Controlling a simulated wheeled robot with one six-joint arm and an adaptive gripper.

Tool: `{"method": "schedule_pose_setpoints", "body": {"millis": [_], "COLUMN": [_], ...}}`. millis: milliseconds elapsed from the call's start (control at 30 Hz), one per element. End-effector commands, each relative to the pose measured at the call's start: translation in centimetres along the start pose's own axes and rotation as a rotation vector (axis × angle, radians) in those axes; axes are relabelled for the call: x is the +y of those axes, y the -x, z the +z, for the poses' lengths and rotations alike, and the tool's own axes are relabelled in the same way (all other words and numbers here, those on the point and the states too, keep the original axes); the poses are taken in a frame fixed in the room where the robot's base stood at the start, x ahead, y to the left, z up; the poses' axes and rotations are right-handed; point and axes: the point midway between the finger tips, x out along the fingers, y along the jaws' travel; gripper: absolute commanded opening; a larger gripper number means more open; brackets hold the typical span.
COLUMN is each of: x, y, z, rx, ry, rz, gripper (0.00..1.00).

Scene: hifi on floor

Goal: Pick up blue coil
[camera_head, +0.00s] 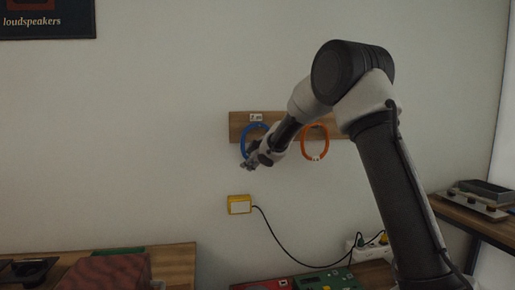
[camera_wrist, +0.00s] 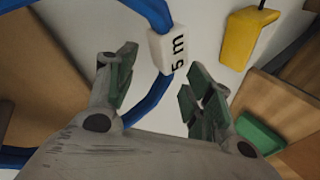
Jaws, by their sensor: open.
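The blue coil (camera_head: 243,139) hangs from a wooden wall board (camera_head: 238,120) in the head view, partly hidden behind my arm. My gripper (camera_head: 249,164) is at the coil's lower part. In the wrist view the blue coil (camera_wrist: 150,102) runs between the two green-padded fingers of my gripper (camera_wrist: 161,72). The fingers are apart, one on each side of the coil. I cannot tell whether either finger touches the coil.
An orange coil (camera_head: 304,141) hangs to the right on the same board. A yellow box (camera_head: 239,205) with a black cable is on the wall below. A brown table (camera_head: 180,260) stands at the lower left.

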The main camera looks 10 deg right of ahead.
Motion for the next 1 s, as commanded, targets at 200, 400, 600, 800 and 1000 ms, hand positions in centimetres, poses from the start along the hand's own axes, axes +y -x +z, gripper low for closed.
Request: {"method": "schedule_pose_setpoints", "body": {"millis": [200,400,600,800,1000], "x": [0.05,0.04,-0.02,-0.07,0.08], "y": [-0.25,-0.24,-0.26,-0.28,0.16], "z": [-0.04,-0.02,0.02,0.04,-0.13], "rx": [0.0,0.0,-0.001,-0.001,-0.002], "ry": [0.0,-0.001,-0.001,-0.001,-0.002], "rz": [0.001,0.001,0.0,-0.001,-0.002], "gripper": [0.52,0.23,0.0,0.0,0.0]}}
